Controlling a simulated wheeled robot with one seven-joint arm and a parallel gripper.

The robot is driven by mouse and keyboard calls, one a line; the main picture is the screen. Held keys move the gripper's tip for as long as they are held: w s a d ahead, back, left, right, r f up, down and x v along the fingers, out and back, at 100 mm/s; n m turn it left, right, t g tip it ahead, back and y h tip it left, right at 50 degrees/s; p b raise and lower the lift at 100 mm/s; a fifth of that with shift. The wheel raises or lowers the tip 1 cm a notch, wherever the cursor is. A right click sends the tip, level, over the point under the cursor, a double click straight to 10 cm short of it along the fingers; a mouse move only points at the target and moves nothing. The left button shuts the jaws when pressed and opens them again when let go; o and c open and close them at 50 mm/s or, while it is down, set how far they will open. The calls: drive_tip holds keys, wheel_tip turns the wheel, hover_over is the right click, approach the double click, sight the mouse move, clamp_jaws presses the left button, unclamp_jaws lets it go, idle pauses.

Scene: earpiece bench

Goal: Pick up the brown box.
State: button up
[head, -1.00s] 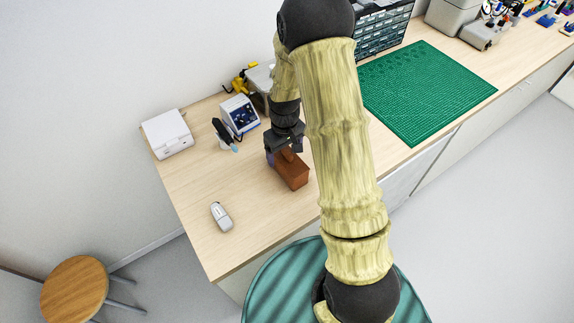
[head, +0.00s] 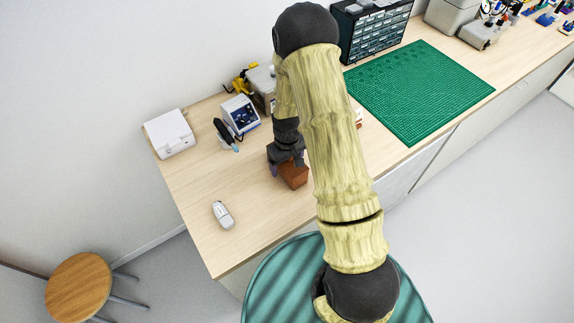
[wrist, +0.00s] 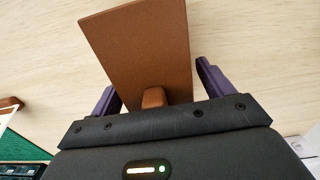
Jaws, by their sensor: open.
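The brown box (head: 293,177) stands on the wooden bench near its front edge, partly covered by my gripper and arm in the head view. In the wrist view the brown box (wrist: 145,50) shows its flat face, with a small lighter brown knob (wrist: 153,97) close to the gripper body. My gripper (head: 283,168) is at the box. Its two purple fingers are open in the wrist view (wrist: 155,90), one on each side of the box, with a visible gap at the right finger. Whether the left finger touches the box is unclear.
A white device (head: 222,215) lies left of the box on the bench (head: 190,190). A soldering station (head: 240,114) and a white case (head: 168,134) stand behind. A green mat (head: 420,90) lies to the right. Bare bench lies between box and white device.

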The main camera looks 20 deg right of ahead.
idle(0.3)
drive_tip(key=c, duration=1.1)
drive_tip(key=shift+r, duration=0.1)
wheel_tip(320, 180, up, 10)
drive_tip(key=b, duration=0.2)
drive_tip(key=shift+b, duration=0.3)
